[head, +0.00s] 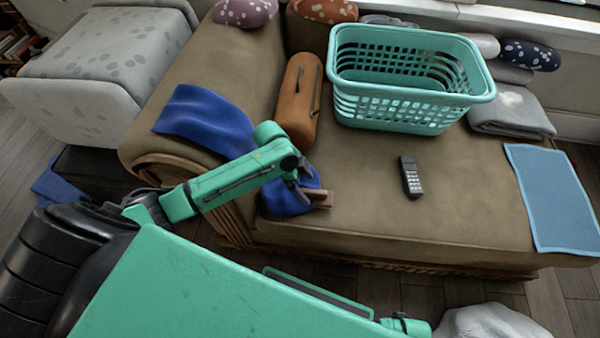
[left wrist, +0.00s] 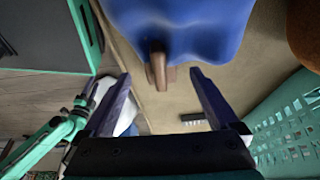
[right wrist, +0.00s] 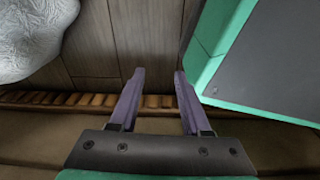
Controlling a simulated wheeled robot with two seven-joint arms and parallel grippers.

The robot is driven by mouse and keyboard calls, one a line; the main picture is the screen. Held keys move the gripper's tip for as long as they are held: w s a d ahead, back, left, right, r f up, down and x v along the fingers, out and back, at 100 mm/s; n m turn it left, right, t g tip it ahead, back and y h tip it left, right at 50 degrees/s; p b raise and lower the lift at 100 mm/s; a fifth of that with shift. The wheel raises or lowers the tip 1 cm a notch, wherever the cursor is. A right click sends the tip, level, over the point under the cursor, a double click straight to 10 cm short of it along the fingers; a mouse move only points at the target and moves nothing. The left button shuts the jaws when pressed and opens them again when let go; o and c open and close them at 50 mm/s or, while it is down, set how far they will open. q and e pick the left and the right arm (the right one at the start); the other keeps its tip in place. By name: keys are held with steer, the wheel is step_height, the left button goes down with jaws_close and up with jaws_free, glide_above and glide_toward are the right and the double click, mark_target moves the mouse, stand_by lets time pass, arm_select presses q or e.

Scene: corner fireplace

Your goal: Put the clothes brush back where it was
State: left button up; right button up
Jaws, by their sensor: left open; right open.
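A small brown wooden piece (head: 321,198), which looks like the clothes brush, lies by the sofa's front edge against a blue cloth (head: 205,122). In the left wrist view the brown piece (left wrist: 159,72) points toward my gripper from the cloth's edge; its far end is hidden or not clear. My left gripper (head: 304,188) is open beside it, with the piece in line between the fingertips (left wrist: 160,76). I cannot tell whether they touch. My right gripper (right wrist: 159,74) is open and empty, low before the sofa's front edge.
A light blue cloth (head: 556,200) lies at the right and a folded grey cloth (head: 512,112) behind. The sofa middle around the phone is clear.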

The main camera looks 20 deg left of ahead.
arm_select(q)
steer(key=p+v, duration=0.1)
steer(key=v, duration=0.6)
arm_select(e)
steer(key=s, duration=0.2)
steer(key=s+f, duration=0.1)
steer(key=s, duration=0.1)
steer(key=shift+d, duration=0.4)
arm_select(q)
steer(key=shift+r, duration=0.1)
